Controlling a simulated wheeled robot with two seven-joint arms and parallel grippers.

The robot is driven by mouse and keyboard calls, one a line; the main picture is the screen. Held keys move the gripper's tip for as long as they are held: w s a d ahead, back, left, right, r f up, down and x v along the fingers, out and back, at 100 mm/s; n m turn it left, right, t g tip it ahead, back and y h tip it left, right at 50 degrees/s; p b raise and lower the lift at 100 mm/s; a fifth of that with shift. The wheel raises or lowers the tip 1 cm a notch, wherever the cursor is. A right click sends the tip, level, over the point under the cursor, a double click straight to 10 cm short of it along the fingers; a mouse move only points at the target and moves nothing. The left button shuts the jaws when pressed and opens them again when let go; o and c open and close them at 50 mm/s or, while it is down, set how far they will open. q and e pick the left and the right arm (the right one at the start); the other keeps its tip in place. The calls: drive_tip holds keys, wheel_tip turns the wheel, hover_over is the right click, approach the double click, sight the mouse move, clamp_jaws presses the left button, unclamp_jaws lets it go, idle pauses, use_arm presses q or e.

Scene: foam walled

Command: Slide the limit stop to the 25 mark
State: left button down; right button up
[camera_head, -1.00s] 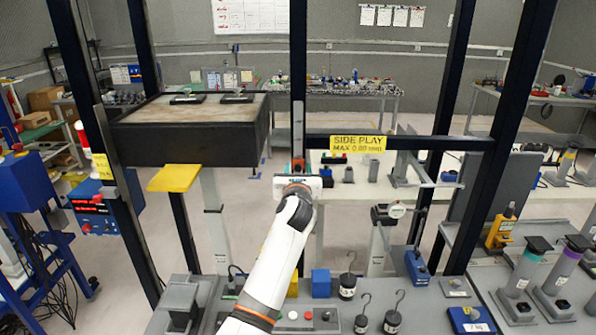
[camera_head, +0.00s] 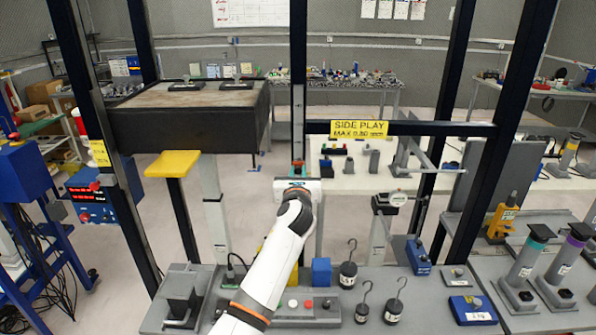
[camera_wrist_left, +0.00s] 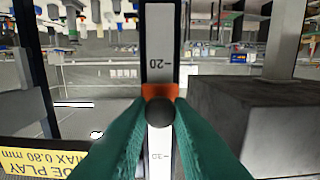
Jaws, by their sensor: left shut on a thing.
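The orange limit stop (camera_wrist_left: 160,92) with a dark round knob (camera_wrist_left: 160,110) sits on an upright scale strip (camera_wrist_left: 159,45) in the left wrist view. A mark that looks like 20 shows above the stop and one that looks like 30 below it; the stop lies between them. My left gripper (camera_wrist_left: 160,118) has its green fingers shut on the knob. In the head view my left gripper (camera_head: 298,183) is at the dark middle post, and a bit of the orange stop (camera_head: 297,165) shows just above it. My right gripper is not in view.
A yellow "SIDE PLAY" sign (camera_head: 359,130) hangs on the crossbar right of the post. A dark box (camera_head: 190,130) stands left of it, with a yellow plate (camera_head: 172,163) below. Hooked weights (camera_head: 348,275) and a blue block (camera_head: 321,271) stand on the grey bench.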

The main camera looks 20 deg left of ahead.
use_arm(q)
drive_tip(key=c, duration=1.3)
unclamp_jaws()
drive_tip(key=shift+s, duration=0.1)
drive_tip(key=b+v, duration=0.1)
drive_tip(key=v, duration=1.1)
